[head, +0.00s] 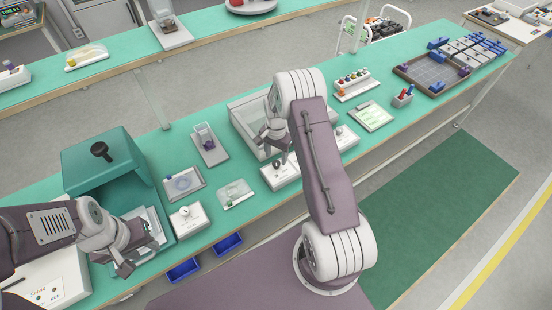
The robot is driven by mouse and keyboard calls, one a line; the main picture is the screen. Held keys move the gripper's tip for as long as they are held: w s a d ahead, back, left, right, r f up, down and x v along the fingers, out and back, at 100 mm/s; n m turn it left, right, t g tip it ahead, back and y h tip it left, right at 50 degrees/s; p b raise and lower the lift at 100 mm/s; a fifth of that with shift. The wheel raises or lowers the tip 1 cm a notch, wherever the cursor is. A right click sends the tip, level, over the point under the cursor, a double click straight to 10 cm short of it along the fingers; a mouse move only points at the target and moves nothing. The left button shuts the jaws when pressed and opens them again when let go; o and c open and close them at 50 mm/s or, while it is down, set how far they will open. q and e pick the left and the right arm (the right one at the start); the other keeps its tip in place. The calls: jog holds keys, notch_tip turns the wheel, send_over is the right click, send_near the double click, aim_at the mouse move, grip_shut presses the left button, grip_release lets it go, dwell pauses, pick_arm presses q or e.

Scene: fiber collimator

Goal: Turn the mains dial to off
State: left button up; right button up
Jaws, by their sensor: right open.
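Several low white boxes with knobs stand along the front of the green bench; I cannot tell from their markings which one carries the mains dial. One white box (271,181) with a small dark knob lies just below my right gripper (280,157). That gripper is open and points down; whether it touches the knob is unclear. Another white box (190,222) with a pale round knob is left of it, and a third (348,139) is partly behind my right arm. My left gripper (139,260) is open and empty at the front left, by a teal housing (85,165).
A clear-walled tray (240,118) stands behind the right gripper. A clear-covered plate (236,193), a blue-ringed tray (184,183) and a grey stand (209,147) sit nearby. Blue bins (184,270) hang below the bench edge. Bottle rack (352,84) and grid tray (432,75) are further right.

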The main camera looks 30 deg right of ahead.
aim_at(276, 163)
jog(key=shift+f, duration=1.75)
grip_shut()
